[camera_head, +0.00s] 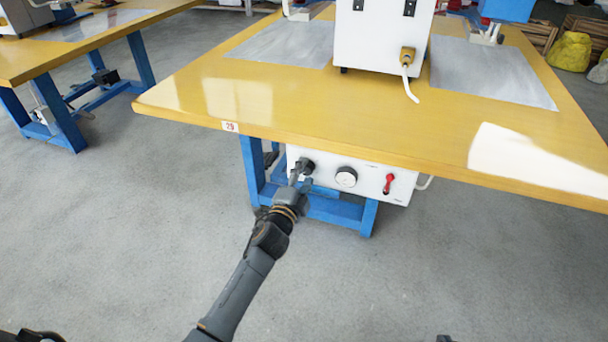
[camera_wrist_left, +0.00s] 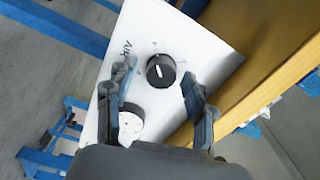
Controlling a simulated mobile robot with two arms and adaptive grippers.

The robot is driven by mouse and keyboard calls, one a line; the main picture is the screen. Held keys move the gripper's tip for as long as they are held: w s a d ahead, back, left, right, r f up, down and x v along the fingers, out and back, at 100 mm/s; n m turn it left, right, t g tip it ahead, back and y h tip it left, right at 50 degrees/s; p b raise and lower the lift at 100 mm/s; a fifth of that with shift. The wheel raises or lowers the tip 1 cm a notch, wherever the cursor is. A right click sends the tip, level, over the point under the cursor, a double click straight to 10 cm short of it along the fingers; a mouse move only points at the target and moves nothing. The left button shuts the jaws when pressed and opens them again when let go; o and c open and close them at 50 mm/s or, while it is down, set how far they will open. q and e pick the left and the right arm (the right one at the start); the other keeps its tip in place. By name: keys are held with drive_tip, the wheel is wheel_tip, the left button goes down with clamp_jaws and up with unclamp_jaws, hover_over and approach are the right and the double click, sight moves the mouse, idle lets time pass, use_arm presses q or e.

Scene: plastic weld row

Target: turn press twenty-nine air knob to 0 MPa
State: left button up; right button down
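The air knob (camera_head: 306,166) is a black round knob on the white control box (camera_head: 325,178) under the table edge tagged 29 (camera_head: 230,127). In the left wrist view the knob (camera_wrist_left: 160,71) shows a white pointer line, with the lettering AIR beside it. My left gripper (camera_head: 296,180) is just in front of the knob. In the left wrist view its two fingers (camera_wrist_left: 157,82) are apart, one to each side of the knob. I cannot tell if they touch it. My right gripper is not in view.
A round white gauge (camera_head: 346,177) and a red switch (camera_head: 389,184) sit right of the knob. The yellow tabletop (camera_head: 330,110) overhangs the box. A blue frame (camera_head: 340,208) stands below and behind. The grey floor in front is clear.

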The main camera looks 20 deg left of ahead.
use_arm(q)
drive_tip(key=shift+s, duration=0.25)
drive_tip(key=s, duration=1.1)
drive_tip(key=shift+s+a, duration=0.2)
